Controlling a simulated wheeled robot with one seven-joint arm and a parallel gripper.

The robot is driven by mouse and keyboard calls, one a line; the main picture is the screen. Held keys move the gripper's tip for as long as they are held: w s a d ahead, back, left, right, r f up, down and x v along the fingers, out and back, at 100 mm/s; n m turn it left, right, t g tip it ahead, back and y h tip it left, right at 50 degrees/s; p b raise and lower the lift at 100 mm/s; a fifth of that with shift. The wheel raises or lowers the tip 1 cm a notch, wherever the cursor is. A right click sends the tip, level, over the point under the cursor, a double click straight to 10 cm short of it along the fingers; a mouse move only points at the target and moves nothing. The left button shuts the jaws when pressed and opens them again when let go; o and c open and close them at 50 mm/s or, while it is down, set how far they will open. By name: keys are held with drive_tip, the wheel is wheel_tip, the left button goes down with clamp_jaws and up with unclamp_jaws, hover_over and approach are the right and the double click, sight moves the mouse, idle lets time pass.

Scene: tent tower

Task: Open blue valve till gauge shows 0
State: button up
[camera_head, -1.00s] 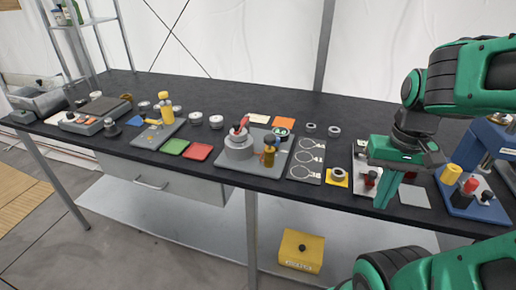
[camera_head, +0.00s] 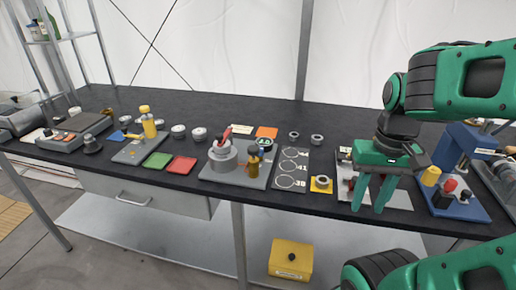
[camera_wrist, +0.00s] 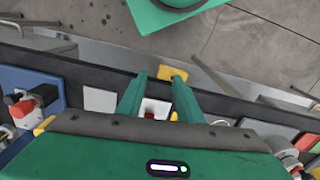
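I cannot pick out a blue valve for certain. A grey plate (camera_head: 210,171) at mid table in the head view carries a grey cylinder with a red lever (camera_head: 222,156), an amber bottle-like part (camera_head: 253,164) and a small round teal-rimmed dial (camera_head: 264,144). The dial may be the gauge, but its reading is too small to tell. My gripper (camera_head: 369,209) is to the right of this plate, pointing down over the table's front part. Its two green fingers are apart with nothing visibly held. They also show apart in the wrist view (camera_wrist: 158,76).
A blue-based fixture (camera_head: 460,203) with red and yellow parts stands right of my gripper. A marked board (camera_head: 290,170) and a yellow piece with a ring (camera_head: 321,184) lie to its left. A yellow box (camera_head: 291,259) is below the table. The table's back strip is mostly clear.

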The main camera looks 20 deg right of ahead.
drive_tip(key=shift+o, duration=0.3)
drive_tip(key=w+r+n, duration=0.4)
drive_tip(key=w, duration=0.5)
drive_tip(key=shift+w+a+n, duration=0.2)
drive_tip(key=shift+w+n, duration=0.15)
drive_tip(key=shift+n, duration=0.05)
drive_tip(key=w+a+r+n, duration=0.1)
drive_tip(key=w+a+n, duration=0.35)
drive_tip(key=w, duration=0.35)
drive_tip(key=w+a+r+n, duration=0.25)
drive_tip(key=w+n, duration=0.25)
drive_tip(key=w, duration=0.3)
drive_tip(key=w+a+n, duration=0.5)
drive_tip(key=w, duration=0.4)
drive_tip(key=f, duration=1)
drive_tip(key=shift+s+d, duration=0.15)
drive_tip(key=shift+s, duration=0.25)
clamp_jaws()
